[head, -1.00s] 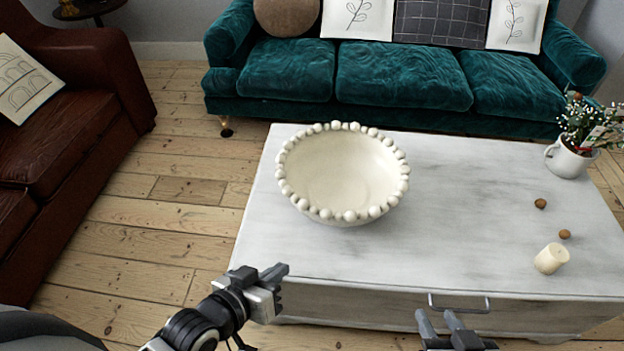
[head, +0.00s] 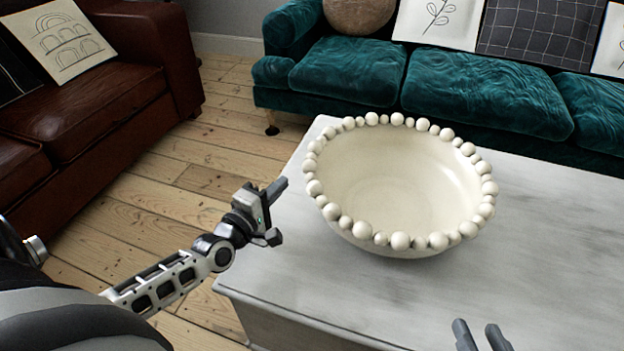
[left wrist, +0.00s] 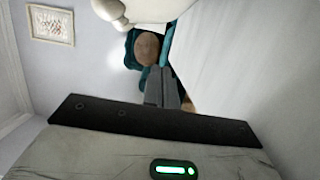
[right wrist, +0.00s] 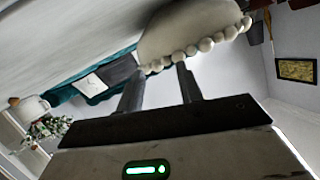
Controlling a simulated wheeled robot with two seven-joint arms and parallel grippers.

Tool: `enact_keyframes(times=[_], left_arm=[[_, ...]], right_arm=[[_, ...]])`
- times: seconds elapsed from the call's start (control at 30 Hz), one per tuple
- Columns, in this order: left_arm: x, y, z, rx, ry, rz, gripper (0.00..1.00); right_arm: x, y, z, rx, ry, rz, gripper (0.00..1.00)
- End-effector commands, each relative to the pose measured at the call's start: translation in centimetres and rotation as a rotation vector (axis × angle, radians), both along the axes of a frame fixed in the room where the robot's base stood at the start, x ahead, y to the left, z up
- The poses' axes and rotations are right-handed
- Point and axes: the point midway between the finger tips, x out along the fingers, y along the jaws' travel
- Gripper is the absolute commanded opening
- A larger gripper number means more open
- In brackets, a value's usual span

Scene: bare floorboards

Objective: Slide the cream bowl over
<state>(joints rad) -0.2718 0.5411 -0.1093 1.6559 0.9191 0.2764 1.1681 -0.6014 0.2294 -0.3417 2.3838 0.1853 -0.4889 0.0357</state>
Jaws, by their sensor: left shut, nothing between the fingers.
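The cream bowl (head: 395,185) with a rim of round beads stands upright on the whitewashed table (head: 300,270), towards its left end. My left gripper (head: 278,188) is just left of the bowl, shut and empty, with a gap to the bowl. In the left wrist view its fingers (left wrist: 162,90) are together, and part of the bowl (left wrist: 150,10) shows at the top. My right gripper (head: 480,335) is at the front of the table, below the bowl in the picture. In the right wrist view its fingers (right wrist: 160,85) are apart with nothing between them, and the bowl (right wrist: 190,30) is beyond them.
A teal sofa (head: 480,85) stands behind the table and a brown leather armchair (head: 90,90) to the left. Bare floorboards (head: 190,190) lie between the armchair and table. The tabletop right of the bowl is clear in the head view. A potted plant (right wrist: 45,130) shows in the right wrist view.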

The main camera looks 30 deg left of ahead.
Motion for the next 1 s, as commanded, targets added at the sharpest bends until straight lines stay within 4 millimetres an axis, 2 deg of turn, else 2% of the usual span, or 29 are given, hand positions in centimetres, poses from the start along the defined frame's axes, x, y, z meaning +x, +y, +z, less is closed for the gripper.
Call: enact_keyframes(times=[0.03, 0.27, 0.4, 0.53, 1.0], left_arm=[[1.3, -0.1, -0.1, -0.001, -0.006, 0.001, 0.0], [6.2, -0.2, -0.1, 0.0, -0.004, 0.0, 0.0], [6.4, -2.6, 0.0, -0.005, 0.0, -0.001, 0.0], [6.6, -3.7, 0.0, 0.0, 0.001, -0.001, 0.0], [6.6, -4.1, 0.0, 0.002, 0.001, 0.002, 0.0]], right_arm=[[0.0, 0.1, -0.2, 0.012, -0.006, 0.0, 0.36], [0.2, 0.5, 0.1, 0.081, -0.017, 0.002, 0.36], [0.2, 0.5, 0.6, 0.073, -0.017, 0.002, 0.36], [0.3, 0.4, 0.6, 0.069, -0.018, 0.001, 0.36], [0.3, 0.4, 0.5, 0.063, -0.016, 0.001, 0.36]])
